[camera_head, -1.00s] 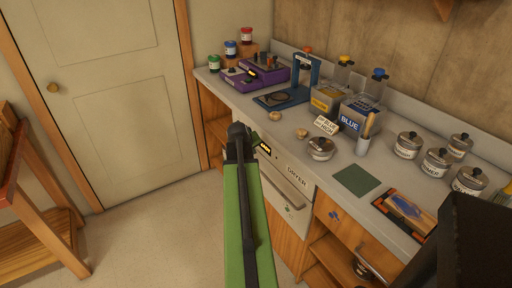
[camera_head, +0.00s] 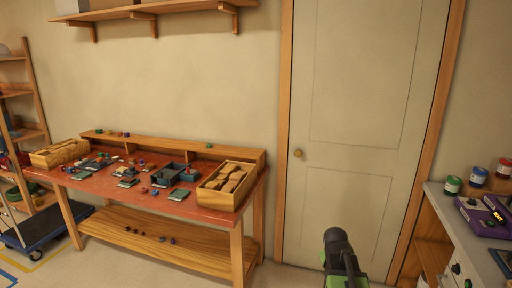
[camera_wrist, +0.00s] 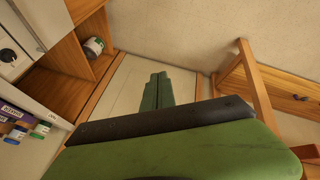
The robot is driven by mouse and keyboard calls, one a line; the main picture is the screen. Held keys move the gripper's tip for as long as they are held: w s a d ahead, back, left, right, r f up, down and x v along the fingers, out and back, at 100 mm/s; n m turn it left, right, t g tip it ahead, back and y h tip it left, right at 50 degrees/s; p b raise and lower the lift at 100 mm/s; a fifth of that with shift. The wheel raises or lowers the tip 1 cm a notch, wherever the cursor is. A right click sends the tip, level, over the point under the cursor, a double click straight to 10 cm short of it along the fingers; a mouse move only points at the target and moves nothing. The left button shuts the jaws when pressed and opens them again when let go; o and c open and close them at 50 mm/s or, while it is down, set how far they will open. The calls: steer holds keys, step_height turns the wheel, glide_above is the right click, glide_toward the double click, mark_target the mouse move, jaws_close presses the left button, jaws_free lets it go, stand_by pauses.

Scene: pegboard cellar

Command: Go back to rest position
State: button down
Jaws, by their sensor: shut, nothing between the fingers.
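My gripper (camera_wrist: 157,92) shows in the wrist view as two green fingers lying together, shut and empty. They point toward the pale door, and nothing touches them. In the head view my arm shows only as a short black and green piece at the bottom, right of centre, in front of the door (camera_head: 365,130). The fingers cannot be made out there.
A red-topped workbench (camera_head: 115,198) with small parts and wooden bins stands at left. A blue cart (camera_head: 45,232) is at far left. The counter (camera_head: 455,215) with jars and purple devices is at the right edge. Floor shows between bench and counter.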

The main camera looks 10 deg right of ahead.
steer(key=a+r+n+y+p, duration=0.2)
steer(key=a, duration=1.4)
steer(key=s+a+f+m+g+y, duration=0.1)
steer(key=s+a+g, duration=0.3)
steer(key=s+a, duration=0.6)
steer(key=shift+y+p, duration=0.35)
steer(key=shift+y, duration=0.05)
steer(key=shift+d+f, duration=0.1)
